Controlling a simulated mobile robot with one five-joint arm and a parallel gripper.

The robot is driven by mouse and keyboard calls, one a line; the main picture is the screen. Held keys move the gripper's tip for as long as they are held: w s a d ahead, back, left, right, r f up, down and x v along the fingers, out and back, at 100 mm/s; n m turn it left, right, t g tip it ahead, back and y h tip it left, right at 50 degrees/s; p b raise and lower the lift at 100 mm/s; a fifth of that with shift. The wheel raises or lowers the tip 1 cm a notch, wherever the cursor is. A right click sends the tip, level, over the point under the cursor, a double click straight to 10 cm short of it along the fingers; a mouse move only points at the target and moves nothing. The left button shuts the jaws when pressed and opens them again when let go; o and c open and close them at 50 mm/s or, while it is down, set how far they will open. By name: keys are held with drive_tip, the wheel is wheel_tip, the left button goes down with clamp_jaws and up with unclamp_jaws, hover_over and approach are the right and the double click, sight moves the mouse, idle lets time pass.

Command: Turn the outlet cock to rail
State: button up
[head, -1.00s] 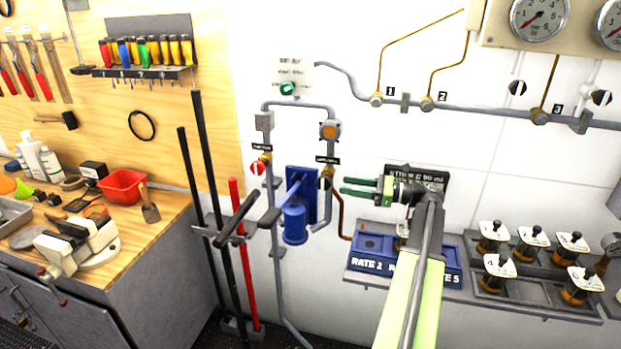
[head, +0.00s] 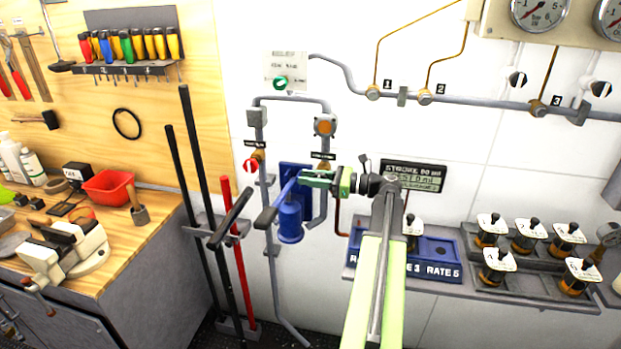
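The outlet cock is on the right-hand pipe, beside the blue hand pump (head: 290,222). Its brass body (head: 323,166) shows just under a small black label (head: 322,155). Its handle is hidden behind my gripper. My gripper (head: 306,179), with green fingers pointing left, is in front of the cock and overlaps the top of the pump's blue mount. I cannot tell whether it touches the handle, or whether the fingers are apart or closed.
A red-and-white cock (head: 251,166) sits on the left pipe. The pump's long lever (head: 232,217) sticks out at lower left, near upright bars. A blue rate tray (head: 437,248) and a display (head: 414,177) are near my arm.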

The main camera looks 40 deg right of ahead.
clamp_jaws()
drive_tip(key=shift+d, duration=0.1)
drive_tip(key=shift+r+p, duration=0.1)
drive_tip(key=shift+p, duration=0.65)
drive_tip(key=f+g+h+p, duration=0.1)
drive_tip(key=g+h+p, duration=0.1)
drive_tip(key=p, duration=0.4)
drive_tip(key=f+g+h+p, duration=0.1)
drive_tip(key=g+h+p, duration=0.1)
drive_tip(key=g+p, duration=0.3)
drive_tip(key=s+f+g+h+p, duration=0.1)
drive_tip(key=g+h+p, duration=0.2)
drive_tip(key=p, duration=0.3)
drive_tip(key=shift+d+g+p, duration=0.3)
drive_tip(key=shift+g+p, duration=0.05)
drive_tip(key=shift+g, duration=0.25)
drive_tip(key=shift+s+d+f+g+h+p, duration=0.1)
drive_tip(key=shift+s+f+g+h+p, duration=0.1)
drive_tip(key=shift+g+h, duration=0.25)
drive_tip(key=shift+s+d+f+g+h+p, duration=0.1)
drive_tip(key=shift+g+h+p, duration=0.15)
drive_tip(key=shift+g, duration=0.3)
drive_tip(key=shift+s+d+g+h, duration=0.15)
drive_tip(key=shift+s+g+h, duration=0.15)
drive_tip(key=shift+g+h, duration=0.5)
drive_tip(key=shift+g, duration=0.3)
